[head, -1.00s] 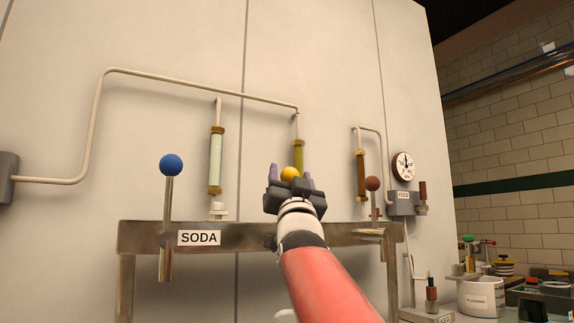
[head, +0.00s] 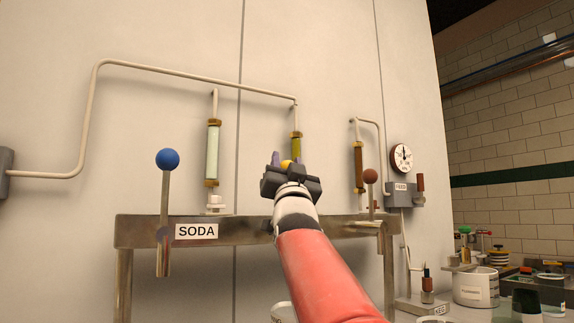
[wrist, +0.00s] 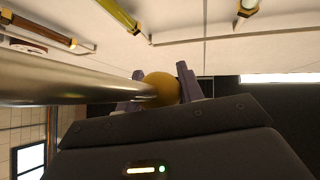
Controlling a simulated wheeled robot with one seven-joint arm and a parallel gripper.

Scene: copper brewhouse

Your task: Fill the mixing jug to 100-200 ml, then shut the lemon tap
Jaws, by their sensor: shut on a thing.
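My gripper (head: 287,160) is shut on the yellow ball knob (head: 286,164) of the middle tap, taken to be the lemon tap. In the wrist view the two fingers sit on either side of the knob (wrist: 161,88), and its metal lever (wrist: 70,82) runs off to the left. In the head view my gripper and arm hide the lever and any label. A pale round rim (head: 281,309) shows at the bottom beside my arm; I cannot tell whether it is the mixing jug, and no fill level is visible.
The blue-knobbed soda tap (head: 167,160) stands left and the brown-knobbed tap (head: 370,177) right on the metal rail (head: 135,232). Sight tubes, including a yellow-green one (head: 296,147), hang behind. A gauge (head: 401,157) and a white pot (head: 476,288) are at right.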

